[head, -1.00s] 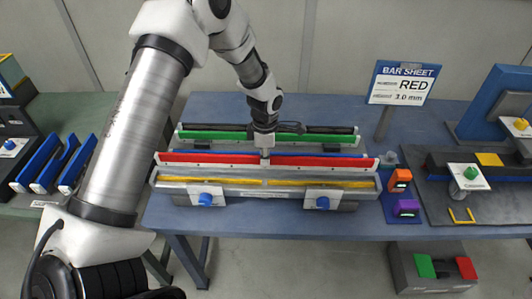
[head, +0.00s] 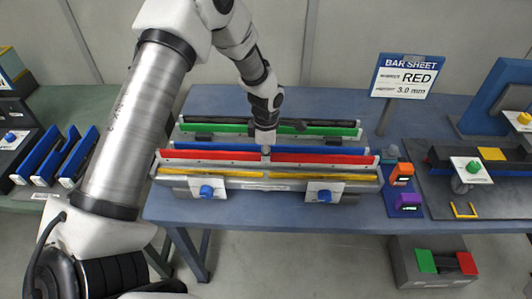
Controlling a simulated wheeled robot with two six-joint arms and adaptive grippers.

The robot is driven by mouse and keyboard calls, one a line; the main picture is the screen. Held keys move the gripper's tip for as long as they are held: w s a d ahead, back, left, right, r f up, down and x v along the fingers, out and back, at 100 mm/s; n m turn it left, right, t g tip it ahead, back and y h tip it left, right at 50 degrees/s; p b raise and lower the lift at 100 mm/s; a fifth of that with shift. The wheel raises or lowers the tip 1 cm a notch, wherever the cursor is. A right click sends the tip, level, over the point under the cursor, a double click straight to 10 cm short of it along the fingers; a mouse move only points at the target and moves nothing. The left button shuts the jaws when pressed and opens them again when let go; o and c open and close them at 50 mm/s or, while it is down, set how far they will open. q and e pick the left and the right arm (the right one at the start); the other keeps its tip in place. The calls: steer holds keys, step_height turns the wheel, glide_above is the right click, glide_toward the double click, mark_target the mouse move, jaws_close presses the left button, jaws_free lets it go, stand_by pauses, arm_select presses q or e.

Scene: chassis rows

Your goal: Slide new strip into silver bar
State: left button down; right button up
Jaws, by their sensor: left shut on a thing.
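My left gripper (head: 266,149) is shut on a long red strip (head: 325,158) near its middle. The strip lies level, left to right, just behind and above the silver bar (head: 265,186). The silver bar is at the table's front, with blue knobs (head: 206,192) on white plates and a yellow strip (head: 225,174) along its top. I cannot tell whether the red strip touches the bar. A blue strip (head: 340,150) shows right behind the red one, partly hidden by it and my gripper. My right gripper is out of view.
Green (head: 325,131) and black strips stand in a rack at the back. A sign (head: 404,76) reads "BAR SHEET RED 3.0 mm". Orange and purple blocks (head: 401,174) stand at right. Blue holders (head: 55,160) stand on the left table.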

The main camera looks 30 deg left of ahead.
arm_select(q)
steer(key=shift+w+f+b, duration=0.1)
steer(key=shift+f+b, duration=0.35)
steer(key=shift+f, duration=0.9)
stand_by(0.6)
steer(key=shift+f+b, duration=0.35)
steer(key=shift+f, duration=0.4)
steer(key=shift+f, duration=0.1)
steer(key=c, duration=1.1)
jaws_free()
steer(key=shift+c, duration=0.2)
